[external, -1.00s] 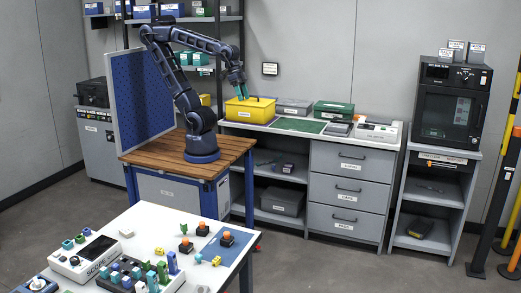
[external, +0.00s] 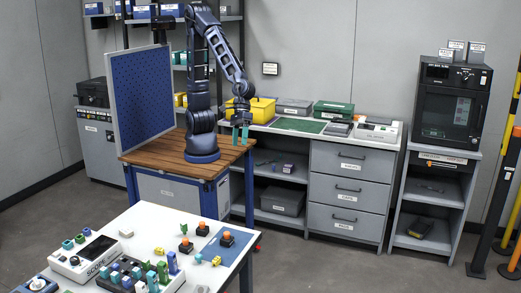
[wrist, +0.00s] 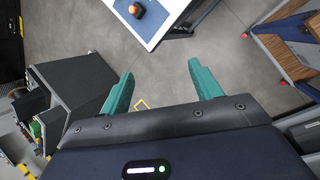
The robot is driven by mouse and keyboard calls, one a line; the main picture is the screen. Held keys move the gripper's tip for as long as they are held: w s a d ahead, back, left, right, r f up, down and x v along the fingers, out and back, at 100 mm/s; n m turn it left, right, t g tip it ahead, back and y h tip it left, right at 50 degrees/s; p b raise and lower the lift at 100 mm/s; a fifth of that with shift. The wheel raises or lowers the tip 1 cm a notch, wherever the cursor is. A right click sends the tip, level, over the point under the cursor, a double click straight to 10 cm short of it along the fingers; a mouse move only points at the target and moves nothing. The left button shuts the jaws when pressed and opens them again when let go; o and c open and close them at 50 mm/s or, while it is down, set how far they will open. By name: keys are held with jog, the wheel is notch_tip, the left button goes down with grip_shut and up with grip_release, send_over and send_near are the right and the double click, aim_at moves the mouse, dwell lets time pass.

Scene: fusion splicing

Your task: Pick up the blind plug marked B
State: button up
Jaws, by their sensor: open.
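My gripper (external: 240,136) hangs in the air by the right edge of the wooden bench, its two teal fingers pointing down. In the wrist view my gripper (wrist: 160,72) is open, with nothing between its fingers. Several small blue, teal and green plug-like pieces stand in a dark rack (external: 128,276) on the white table (external: 150,218) at the front. One is a blue piece (external: 173,263) at the rack's right end. No letter B is legible, so I cannot tell which piece is the blind plug marked B. My gripper is well away from the rack.
Orange-topped black pieces (external: 227,239) and a device labelled SCOPE (external: 87,259) share the white table. A yellow bin (external: 262,109) sits on the back counter. A blue pegboard (external: 140,98) stands left of my arm. Open floor lies right of the white table.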

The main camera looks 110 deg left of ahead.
jog(key=s+d+f+n, duration=0.1)
jog(key=d+f+n, duration=0.3)
jog(key=d+f, duration=0.55)
jog(key=n+g, duration=0.1)
jog(key=n, duration=0.3)
send_near(203, 225)
jog(key=shift+y, duration=0.5)
jog(key=x, duration=0.5)
jog(key=shift+s+a, duration=0.15)
jog(key=shift+a, duration=0.1)
jog(key=shift+s+x, duration=0.15)
jog(key=shift+x, duration=1.25)
jog(key=shift+s+x, duration=0.15)
jog(key=shift+x, duration=1.3)
jog(key=shift+a, duration=0.15)
jog(key=shift+c, duration=0.2)
jog(key=c, duration=1.1)
